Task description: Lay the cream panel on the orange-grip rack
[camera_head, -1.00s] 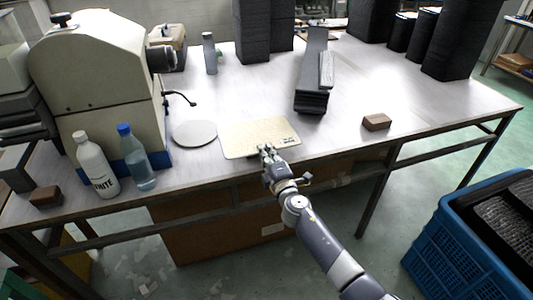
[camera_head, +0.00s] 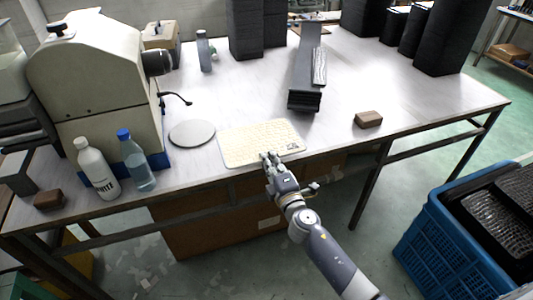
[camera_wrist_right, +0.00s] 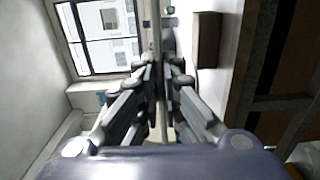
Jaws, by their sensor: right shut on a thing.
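The cream panel (camera_head: 258,140) is a thin flat rectangle with a small dark print near its right corner. It is over the front part of the table in the head view. My right gripper (camera_head: 268,157) is shut on its near edge. Whether the panel is fully clear of the table top is hard to tell. In the right wrist view my right gripper's fingers (camera_wrist_right: 158,72) are close together, and the panel is seen nearly edge-on beyond them. No rack with orange grips can be made out. My left gripper is out of view.
A grey disc (camera_head: 192,133) lies left of the panel. Two bottles (camera_head: 136,160) and a beige machine (camera_head: 95,80) stand farther left. A brown block (camera_head: 369,119) and a dark long stack (camera_head: 306,75) are to the right. A blue crate (camera_head: 440,245) stands on the floor.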

